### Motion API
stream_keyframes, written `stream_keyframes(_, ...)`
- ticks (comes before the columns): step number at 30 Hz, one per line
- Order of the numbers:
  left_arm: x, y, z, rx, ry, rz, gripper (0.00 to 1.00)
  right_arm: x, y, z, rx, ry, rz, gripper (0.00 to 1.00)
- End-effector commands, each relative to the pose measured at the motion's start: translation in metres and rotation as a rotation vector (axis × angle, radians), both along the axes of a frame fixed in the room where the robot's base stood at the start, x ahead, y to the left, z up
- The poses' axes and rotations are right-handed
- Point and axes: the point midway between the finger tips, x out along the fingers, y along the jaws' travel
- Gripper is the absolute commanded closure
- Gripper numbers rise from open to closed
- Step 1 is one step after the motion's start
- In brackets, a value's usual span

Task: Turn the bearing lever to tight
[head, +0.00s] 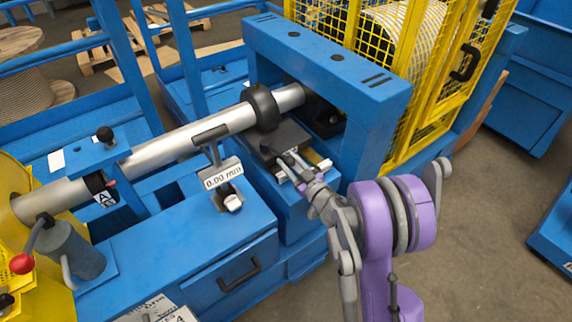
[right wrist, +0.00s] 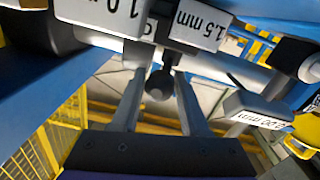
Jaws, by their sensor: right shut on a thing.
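A black ball-knobbed lever (head: 104,135) stands on the blue bracket over the shaft at the left; I cannot tell whether it is the bearing lever. A red-knobbed lever (head: 22,263) leans from a grey cylinder at the lower left. My right gripper (head: 282,160) is at the blue frame's foot, right of both levers and well apart from them. In the right wrist view its fingers (right wrist: 155,75) are closed in around a dark ball-ended handle (right wrist: 159,85); what the handle belongs to is partly hidden. My left gripper is not in view.
Blocks marked 1.0 (right wrist: 108,12) and 1.5 mm (right wrist: 198,25) sit close to the right fingers. A 0.00 mm sign (head: 222,177) stands left of the gripper. The steel shaft (head: 180,140) runs through a black collar (head: 262,107). A yellow cage (head: 425,95) stands behind.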

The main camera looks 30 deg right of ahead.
Motion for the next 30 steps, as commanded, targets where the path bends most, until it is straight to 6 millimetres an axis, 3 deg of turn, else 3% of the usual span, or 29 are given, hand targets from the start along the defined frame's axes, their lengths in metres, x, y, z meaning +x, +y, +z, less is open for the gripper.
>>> stream_keyframes(13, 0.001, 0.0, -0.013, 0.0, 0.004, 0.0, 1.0, 0.011, -0.03, -0.001, 0.0, 0.0, 0.253, 1.0)
stream_keyframes(30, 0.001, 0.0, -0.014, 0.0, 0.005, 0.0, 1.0, 0.017, -0.037, 0.001, 0.002, -0.002, 0.357, 1.0)
